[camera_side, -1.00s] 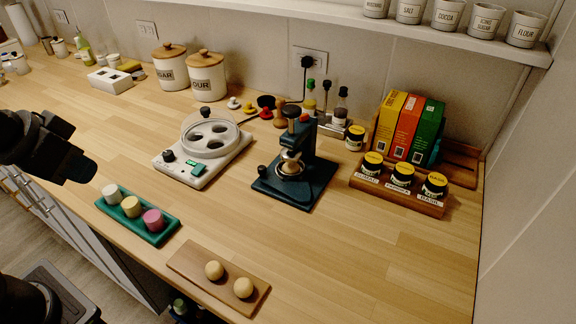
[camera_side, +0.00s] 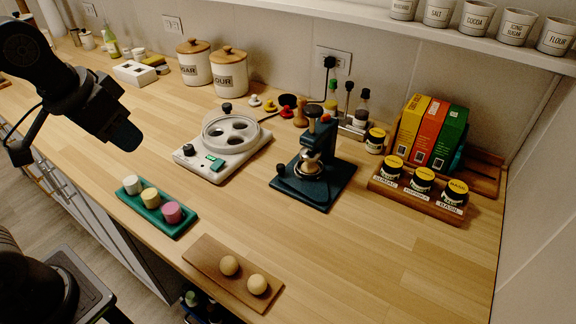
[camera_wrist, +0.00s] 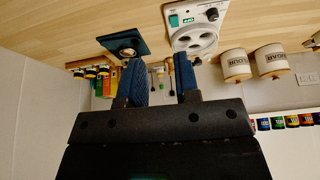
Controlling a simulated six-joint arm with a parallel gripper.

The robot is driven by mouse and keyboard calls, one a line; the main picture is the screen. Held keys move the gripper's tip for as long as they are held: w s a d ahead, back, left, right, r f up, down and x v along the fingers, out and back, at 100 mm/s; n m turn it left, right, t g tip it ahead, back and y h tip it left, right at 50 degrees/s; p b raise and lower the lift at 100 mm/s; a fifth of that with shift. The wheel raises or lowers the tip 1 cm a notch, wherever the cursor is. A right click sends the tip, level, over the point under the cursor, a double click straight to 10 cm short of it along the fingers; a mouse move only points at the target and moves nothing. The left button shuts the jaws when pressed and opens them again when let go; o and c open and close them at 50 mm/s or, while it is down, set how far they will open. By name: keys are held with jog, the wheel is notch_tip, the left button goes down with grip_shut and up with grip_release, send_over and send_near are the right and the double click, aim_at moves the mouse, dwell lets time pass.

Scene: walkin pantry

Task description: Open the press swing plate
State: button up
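The press (camera_side: 322,182) is a dark blue-green stand with a flat base, a post and a dark top knob, upright in the middle of the counter. A small metallic and pale part, perhaps the swing plate (camera_side: 311,158), sits over the middle of its base; its exact position is too small to tell. The press also shows in the wrist view (camera_wrist: 122,44), upside down. My gripper (camera_side: 126,136) is in the air at upper left, well apart from the press. In the wrist view its two blue fingers (camera_wrist: 160,78) stand apart with nothing between them.
A white device with a clear round lid (camera_side: 218,163) stands left of the press. A spice-jar rack (camera_side: 418,196) is at right. A green tray with three cylinders (camera_side: 165,224) and a board with two dough balls (camera_side: 208,262) lie in front.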

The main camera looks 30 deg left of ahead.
jog(key=shift+o, duration=1.4)
jog(key=w+d+r+m+g, duration=0.1)
jog(key=w+d, duration=0.3)
jog(key=w, duration=0.8)
jog(key=shift+w+r+g, duration=0.25)
jog(key=shift+r+g, duration=0.3)
jog(key=shift+g, duration=0.05)
jog(key=m+g, duration=0.1)
jog(key=g, duration=0.2)
send_over(281, 165)
notch_tip(281, 165, down, 8)
notch_tip(281, 165, down, 13)
jog(key=shift+s+f, duration=0.1)
grip_shut()
